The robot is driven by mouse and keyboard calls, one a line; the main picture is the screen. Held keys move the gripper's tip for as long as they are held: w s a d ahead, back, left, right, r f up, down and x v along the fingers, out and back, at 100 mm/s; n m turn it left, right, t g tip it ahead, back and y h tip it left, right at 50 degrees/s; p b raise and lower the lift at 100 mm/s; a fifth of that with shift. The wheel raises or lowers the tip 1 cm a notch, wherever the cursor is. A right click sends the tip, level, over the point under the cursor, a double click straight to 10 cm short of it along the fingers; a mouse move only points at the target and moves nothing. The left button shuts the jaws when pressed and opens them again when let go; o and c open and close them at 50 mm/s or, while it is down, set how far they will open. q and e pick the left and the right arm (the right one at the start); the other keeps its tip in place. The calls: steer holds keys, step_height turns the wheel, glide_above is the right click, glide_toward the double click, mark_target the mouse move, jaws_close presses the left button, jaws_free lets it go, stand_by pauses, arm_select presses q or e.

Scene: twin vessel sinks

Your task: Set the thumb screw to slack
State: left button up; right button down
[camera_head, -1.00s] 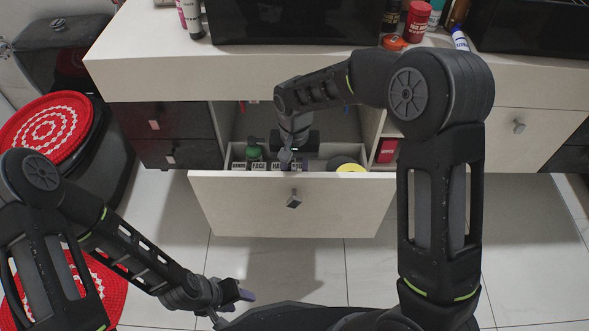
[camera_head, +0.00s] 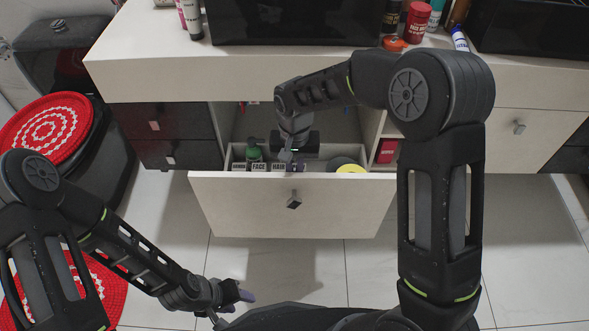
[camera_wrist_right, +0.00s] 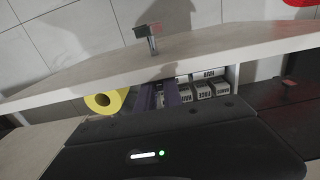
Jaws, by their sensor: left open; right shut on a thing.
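My right gripper (camera_head: 290,160) reaches down into the open drawer (camera_head: 240,205), just behind its front panel. In the right wrist view its purple fingers (camera_wrist_right: 164,96) are close together, beside the row of labelled boxes. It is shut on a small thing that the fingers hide. I cannot make out the thumb screw itself in either view. My left gripper (camera_head: 243,295) is open and empty, low over the floor in front of the drawer, well away from it.
The drawer holds labelled boxes (camera_head: 259,168), a green pump bottle (camera_head: 253,150) and a yellow roll (camera_wrist_right: 103,101). The drawer's handle (camera_head: 294,199) sticks out in front. Bottles stand on the countertop (camera_head: 150,75) above. A red-topped stool (camera_head: 44,133) is at the left.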

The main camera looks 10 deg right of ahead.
steer(key=shift+d+y, duration=0.2)
steer(key=shift+y, duration=0.1)
steer(key=y+b, duration=0.1)
steer(key=y, duration=0.1)
steer(key=d+t+y+b, duration=0.1)
steer(key=y+b, duration=0.1)
steer(key=d+y+b, duration=0.1)
steer(key=y+b, duration=0.1)
steer(key=shift+s+f+t, duration=0.25)
steer(key=shift+f+t, duration=0.15)
steer(key=c, duration=1.5)
jaws_free()
steer(key=p+v, duration=0.2)
steer(key=v, duration=0.6)
steer(key=shift+f, duration=0.1)
